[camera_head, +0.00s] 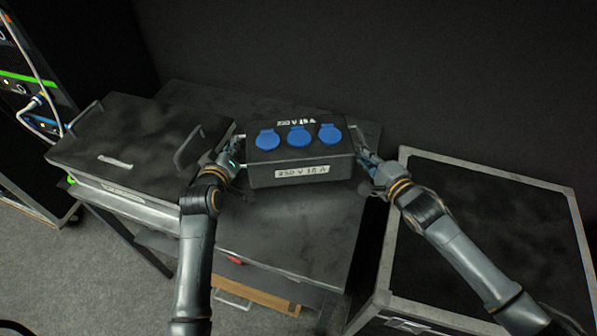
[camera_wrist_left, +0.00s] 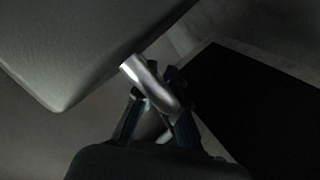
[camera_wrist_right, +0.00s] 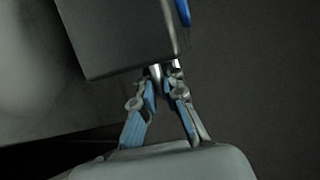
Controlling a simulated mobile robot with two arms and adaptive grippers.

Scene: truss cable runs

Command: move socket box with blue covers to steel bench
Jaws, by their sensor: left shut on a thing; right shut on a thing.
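The socket box (camera_head: 300,154) is dark, with three round blue covers on its top and a white label on its front. It is at the middle of the head view, over a dark steel bench (camera_head: 290,225); I cannot tell whether it touches the bench top. My left gripper (camera_head: 236,148) is shut on the box's left metal handle, which shows in the left wrist view (camera_wrist_left: 150,84). My right gripper (camera_head: 362,158) is shut on the right handle; in the right wrist view the fingers (camera_wrist_right: 162,82) close around it beside the box (camera_wrist_right: 120,40).
A black case (camera_head: 130,140) with raised handles stands on the left part of the bench. A large black flight case (camera_head: 490,250) with metal edges stands at the right. A rack with cables (camera_head: 30,100) is at the far left. Bare bench top lies in front of the box.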

